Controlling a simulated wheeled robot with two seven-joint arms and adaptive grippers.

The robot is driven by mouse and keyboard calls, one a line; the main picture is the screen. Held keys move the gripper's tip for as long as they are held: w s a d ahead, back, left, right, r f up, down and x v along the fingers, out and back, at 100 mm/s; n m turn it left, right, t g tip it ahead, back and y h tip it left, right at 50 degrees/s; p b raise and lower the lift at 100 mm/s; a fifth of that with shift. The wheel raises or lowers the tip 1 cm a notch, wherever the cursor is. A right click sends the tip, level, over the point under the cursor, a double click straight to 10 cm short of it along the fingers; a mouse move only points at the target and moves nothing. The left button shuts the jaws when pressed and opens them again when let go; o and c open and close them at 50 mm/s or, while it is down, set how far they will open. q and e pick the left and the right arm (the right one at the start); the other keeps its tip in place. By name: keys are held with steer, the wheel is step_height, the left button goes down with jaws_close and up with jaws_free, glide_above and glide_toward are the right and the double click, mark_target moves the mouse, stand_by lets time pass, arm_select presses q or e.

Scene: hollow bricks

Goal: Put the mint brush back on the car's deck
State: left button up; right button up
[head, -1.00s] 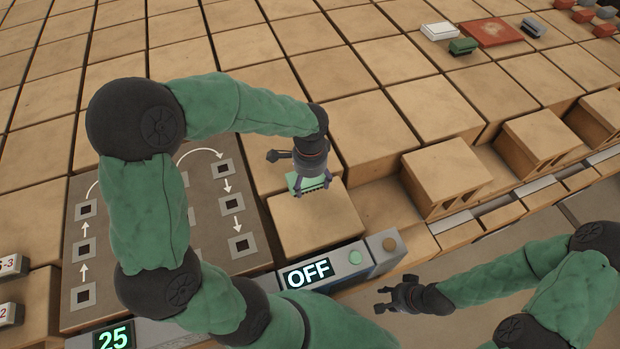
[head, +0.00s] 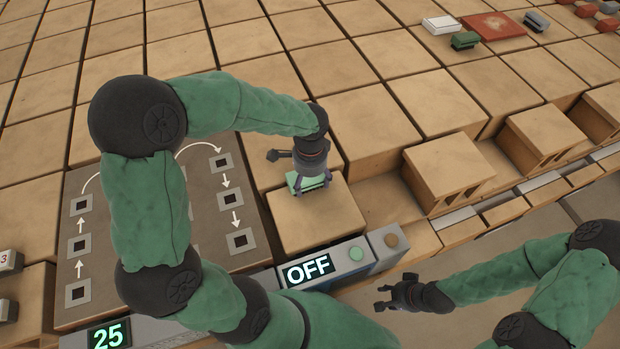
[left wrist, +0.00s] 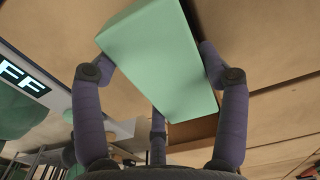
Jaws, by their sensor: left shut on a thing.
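My left gripper (head: 309,182) is shut on the mint brush (head: 308,180), a pale green block. It holds the brush at the top of a tan brick (head: 318,218); I cannot tell whether the brush touches it. In the left wrist view the brush (left wrist: 160,62) sits tilted between the fingers, its smooth face toward the camera and its underside hidden. My right gripper (head: 384,297) is open and empty, below and right of the OFF panel. I cannot tell which surface is the car's deck.
A grey OFF panel (head: 335,262) lies just in front of the brick. A board with arrows and square sockets (head: 240,240) is to its left. White (head: 441,25), green (head: 465,41) and blue-grey (head: 536,22) blocks surround a red plate (head: 494,26) at upper right. Hollow bricks (head: 450,172) stand right.

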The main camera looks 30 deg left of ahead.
arm_select(q)
steer(key=shift+f, duration=0.25)
steer(key=o, duration=1.2)
steer(key=shift+c, duration=0.2)
steer(key=shift+r, duration=0.15)
step_height(320, 180, up, 12)
